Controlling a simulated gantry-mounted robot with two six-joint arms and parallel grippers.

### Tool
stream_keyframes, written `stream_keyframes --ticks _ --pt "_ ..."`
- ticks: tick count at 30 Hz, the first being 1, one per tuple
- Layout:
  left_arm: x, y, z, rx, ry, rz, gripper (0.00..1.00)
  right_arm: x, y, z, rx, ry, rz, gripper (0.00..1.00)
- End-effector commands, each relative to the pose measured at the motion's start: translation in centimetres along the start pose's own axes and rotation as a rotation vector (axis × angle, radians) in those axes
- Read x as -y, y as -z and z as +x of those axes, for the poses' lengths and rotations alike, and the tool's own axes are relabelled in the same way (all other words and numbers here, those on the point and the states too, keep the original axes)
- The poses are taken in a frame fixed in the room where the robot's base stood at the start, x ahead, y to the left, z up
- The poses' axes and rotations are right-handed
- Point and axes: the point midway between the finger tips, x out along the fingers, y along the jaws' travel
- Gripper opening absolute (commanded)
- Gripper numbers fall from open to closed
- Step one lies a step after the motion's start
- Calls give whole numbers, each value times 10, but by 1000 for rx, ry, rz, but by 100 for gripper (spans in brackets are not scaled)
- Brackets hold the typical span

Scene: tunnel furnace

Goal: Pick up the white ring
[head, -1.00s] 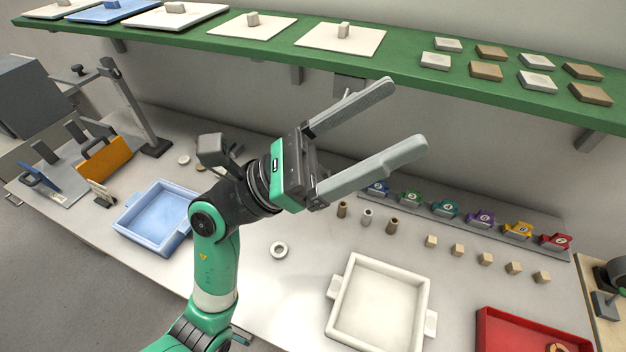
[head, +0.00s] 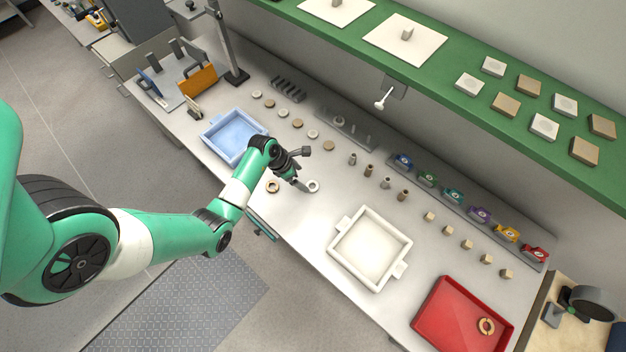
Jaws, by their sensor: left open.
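The white ring (head: 313,186) lies flat on the light worktable (head: 330,222), between the blue tray and the white tray. My left gripper (head: 305,187) is low over the table, pointing down and to the right, with its fingertips right at the left side of the ring. The jaws are open; the small view does not show whether a finger touches the ring or reaches into its hole. My right gripper is not in view.
A tan ring (head: 273,186) lies left of my gripper. A blue tray (head: 207,139), a white tray (head: 334,252) and a red tray (head: 424,318) stand on the table. Several discs and small cylinders lie behind. A green shelf (head: 470,55) overhangs the back.

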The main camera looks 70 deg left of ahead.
Motion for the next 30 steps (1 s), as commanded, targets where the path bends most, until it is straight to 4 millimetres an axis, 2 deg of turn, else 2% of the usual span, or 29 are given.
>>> stream_keyframes --ticks 1,3,11,19,27,28,30 --pt "0 1 14 -1 2 2 95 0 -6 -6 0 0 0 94" --pt "0 1 25 0 1 2 95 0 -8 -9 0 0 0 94" --pt "0 -1 36 2 -1 2 95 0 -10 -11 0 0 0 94" --pt "1 -1 80 1 0 3 95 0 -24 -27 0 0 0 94" --pt "1 -3 83 3 -1 2 95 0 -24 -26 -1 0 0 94" --pt "1 -3 83 3 -1 2 93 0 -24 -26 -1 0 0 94" --pt "1 -3 83 3 -1 2 81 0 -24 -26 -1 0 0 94"
